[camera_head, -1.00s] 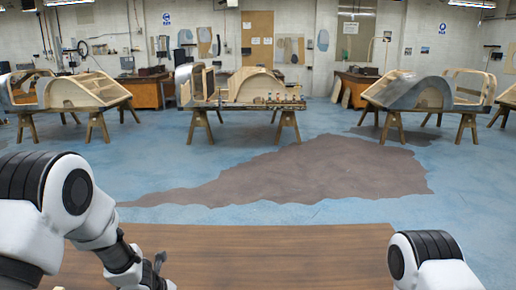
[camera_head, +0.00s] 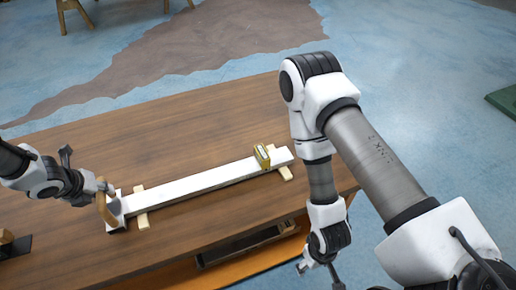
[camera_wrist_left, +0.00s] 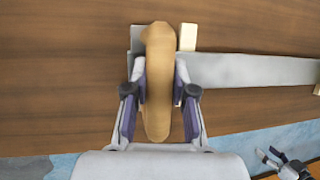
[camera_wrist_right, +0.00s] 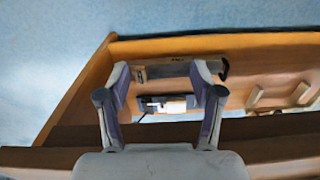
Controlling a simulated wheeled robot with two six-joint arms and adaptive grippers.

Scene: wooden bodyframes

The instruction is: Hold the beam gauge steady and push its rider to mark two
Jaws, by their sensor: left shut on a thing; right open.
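The beam gauge (camera_head: 205,184) is a long pale bar lying across the brown table, with a tan upright handle (camera_wrist_left: 158,40) at its left end. Its rider (camera_head: 262,157), a small yellow-brass block, sits around the bar near the right end. No marks on the bar can be read. My left gripper (camera_head: 108,190) is shut on the handle, one finger on each side of it in the left wrist view (camera_wrist_left: 160,85). My right gripper (camera_head: 320,268) is open and empty, low near the table's front right, apart from the rider. It also shows in the right wrist view (camera_wrist_right: 163,80).
Two pale wooden strips, one of them (camera_head: 142,218) near the handle, lie under the bar. A lower shelf (camera_head: 240,270) with a dark long item (camera_head: 245,245) shows at the table's front. A dark object (camera_head: 14,245) lies at the left. The table behind the bar is clear.

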